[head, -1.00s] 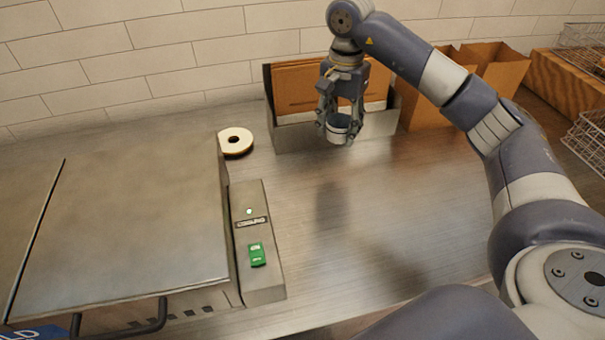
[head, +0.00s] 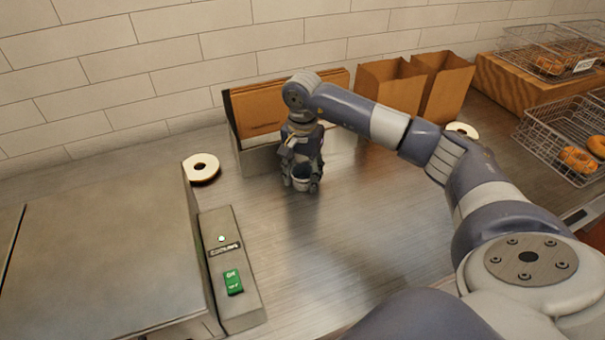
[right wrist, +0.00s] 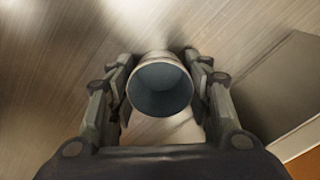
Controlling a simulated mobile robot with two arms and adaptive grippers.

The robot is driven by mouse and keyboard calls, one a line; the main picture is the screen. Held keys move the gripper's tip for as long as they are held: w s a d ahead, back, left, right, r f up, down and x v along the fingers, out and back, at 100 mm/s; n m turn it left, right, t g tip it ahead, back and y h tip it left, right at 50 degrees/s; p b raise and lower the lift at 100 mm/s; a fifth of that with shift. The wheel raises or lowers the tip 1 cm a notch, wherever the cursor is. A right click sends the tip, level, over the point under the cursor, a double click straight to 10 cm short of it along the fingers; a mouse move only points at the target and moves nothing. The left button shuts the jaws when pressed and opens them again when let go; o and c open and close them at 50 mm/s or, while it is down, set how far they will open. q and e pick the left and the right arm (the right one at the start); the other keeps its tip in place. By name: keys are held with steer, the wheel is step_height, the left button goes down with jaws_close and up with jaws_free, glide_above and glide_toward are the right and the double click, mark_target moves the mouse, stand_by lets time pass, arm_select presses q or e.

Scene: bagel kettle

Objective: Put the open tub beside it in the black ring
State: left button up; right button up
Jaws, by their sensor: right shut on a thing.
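My right gripper (head: 302,184) is shut on a small open tub (head: 301,180), light-coloured outside, and holds it upright over the counter in front of the brown-bag holder. In the right wrist view the tub (right wrist: 160,86) sits between the two fingers, its round mouth facing the camera and its grey-blue inside empty. A ring-shaped piece (head: 201,168) with a pale top, dark edge and dark centre hole lies left of the gripper, apart from it. A similar ring (head: 462,130) lies at right, partly behind my arm. I cannot tell which is the black ring. My left gripper is out of view.
A steel machine (head: 100,240) with a green switch (head: 233,281) fills the left. A metal holder with brown sheets (head: 270,105) stands behind the gripper. Paper bags (head: 440,85) and wire baskets with bagels (head: 560,140) are at right. The middle counter (head: 350,250) is clear.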

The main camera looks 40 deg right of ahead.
steer(key=shift+f, duration=0.15)
steer(key=o, duration=0.7)
steer(key=shift+o, duration=0.2)
